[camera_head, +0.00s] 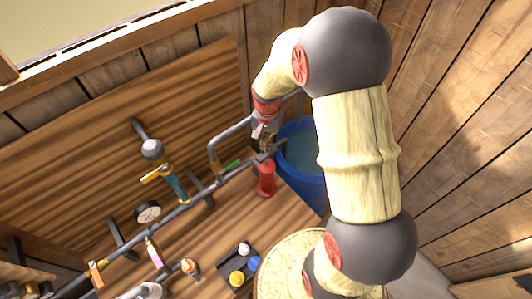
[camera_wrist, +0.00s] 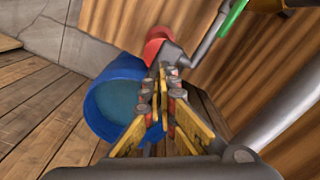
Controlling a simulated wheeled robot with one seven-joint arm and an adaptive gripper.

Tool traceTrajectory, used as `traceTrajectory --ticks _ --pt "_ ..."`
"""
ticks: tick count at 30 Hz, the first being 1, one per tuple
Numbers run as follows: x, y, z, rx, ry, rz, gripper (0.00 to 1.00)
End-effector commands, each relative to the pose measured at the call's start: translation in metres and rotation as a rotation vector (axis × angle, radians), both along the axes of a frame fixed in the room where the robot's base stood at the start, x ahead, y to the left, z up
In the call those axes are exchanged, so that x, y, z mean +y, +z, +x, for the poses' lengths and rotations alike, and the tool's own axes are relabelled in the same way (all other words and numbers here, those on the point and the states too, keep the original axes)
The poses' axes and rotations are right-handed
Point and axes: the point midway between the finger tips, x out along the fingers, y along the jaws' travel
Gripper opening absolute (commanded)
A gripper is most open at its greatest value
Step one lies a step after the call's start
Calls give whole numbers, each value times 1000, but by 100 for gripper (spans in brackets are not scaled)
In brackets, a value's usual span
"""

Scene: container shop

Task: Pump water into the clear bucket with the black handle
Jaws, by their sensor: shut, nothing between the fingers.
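My gripper (camera_wrist: 162,88) is shut and empty in the wrist view, its fingertips just below a red fitting (camera_wrist: 158,42) on a grey pipe. I cannot tell whether they touch. I see no clear bucket with a black handle in either view. I cannot make out which part is the pump.
A grey pipe (camera_head: 182,214) runs along the wooden panel, with a green-handled valve (camera_head: 229,165), a gauge (camera_head: 148,212) and a yellow-handled valve (camera_head: 155,174). A black box (camera_head: 228,264) with white, blue and yellow knobs is at the bottom. Plank walls stand close.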

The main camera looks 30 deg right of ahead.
Motion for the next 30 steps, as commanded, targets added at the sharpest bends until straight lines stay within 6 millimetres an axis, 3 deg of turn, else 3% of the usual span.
traceTrajectory --ticks 7,30 --pt "0 -7 0 0 0 0 0" --pt "0 -56 -1 2 0 1 0"
